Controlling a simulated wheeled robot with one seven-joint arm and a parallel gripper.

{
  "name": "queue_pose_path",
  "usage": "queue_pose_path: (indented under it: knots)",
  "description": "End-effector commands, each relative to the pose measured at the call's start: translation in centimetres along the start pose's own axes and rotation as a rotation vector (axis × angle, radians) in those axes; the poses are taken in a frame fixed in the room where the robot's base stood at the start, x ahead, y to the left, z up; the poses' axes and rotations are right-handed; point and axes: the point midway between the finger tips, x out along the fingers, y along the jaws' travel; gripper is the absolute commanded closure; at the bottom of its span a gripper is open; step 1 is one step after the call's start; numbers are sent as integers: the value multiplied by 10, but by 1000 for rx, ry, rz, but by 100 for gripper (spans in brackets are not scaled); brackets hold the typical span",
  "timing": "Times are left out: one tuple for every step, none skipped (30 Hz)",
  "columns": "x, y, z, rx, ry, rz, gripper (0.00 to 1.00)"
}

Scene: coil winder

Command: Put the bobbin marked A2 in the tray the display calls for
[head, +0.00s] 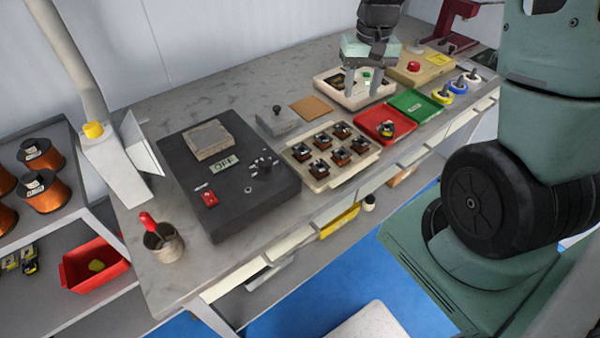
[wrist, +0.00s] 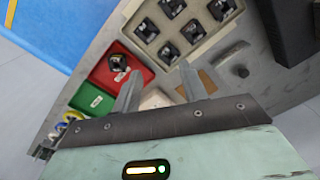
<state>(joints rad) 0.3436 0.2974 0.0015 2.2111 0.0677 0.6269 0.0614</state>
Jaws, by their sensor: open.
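Several dark and copper bobbins stand in a beige rack (head: 290,153), also at the top of the wrist view (wrist: 225,30); I cannot read their marks, so I cannot tell which is A2. Another bobbin (head: 387,129) sits in the red tray (head: 365,121), also seen in the wrist view (wrist: 117,63). The green tray (head: 410,105) beside it looks empty, with a small label. The display (head: 226,163) on the dark machine appears to read OFF. My gripper (head: 363,88) is open and empty above a whitish tray (head: 330,85), partly hidden behind my fingers.
A grey block with a knob (head: 278,122) and a brown square (head: 311,108) lie behind the rack. A yellowish box with a red button (head: 413,67) stands at the back right. A cup with a red-handled tool (head: 163,244) stands front left. Coloured rings (head: 457,86) stand beyond the green tray.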

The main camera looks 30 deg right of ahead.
Motion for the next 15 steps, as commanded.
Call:
queue_pose_path:
  knots:
    - [-8,-47,24,-130,0,-16,57]
    - [-11,-70,40,-204,-3,-23,57]
    - [-16,-100,65,-305,-7,-31,57]
    - [-19,-119,85,-379,-9,-36,57]
    - [-22,-136,105,-453,-12,-39,57]
    - [-26,-154,134,-551,-14,-42,57]
    - [-28,-165,155,-621,-17,-43,57]
    - [-29,-174,175,-689,-19,-42,57]
    - [-31,-182,201,-772,-20,-41,57]
    - [-33,-187,218,-830,-20,-40,57]
    - [-33,-189,235,-883,-21,-37,57]
    - [-34,-191,253,-945,-21,-34,57]
    - [-35,-191,265,-986,-21,-31,57]
    - [-35,-191,276,-1021,-20,-28,57]
    - [-35,-190,287,-1060,-20,-25,57]
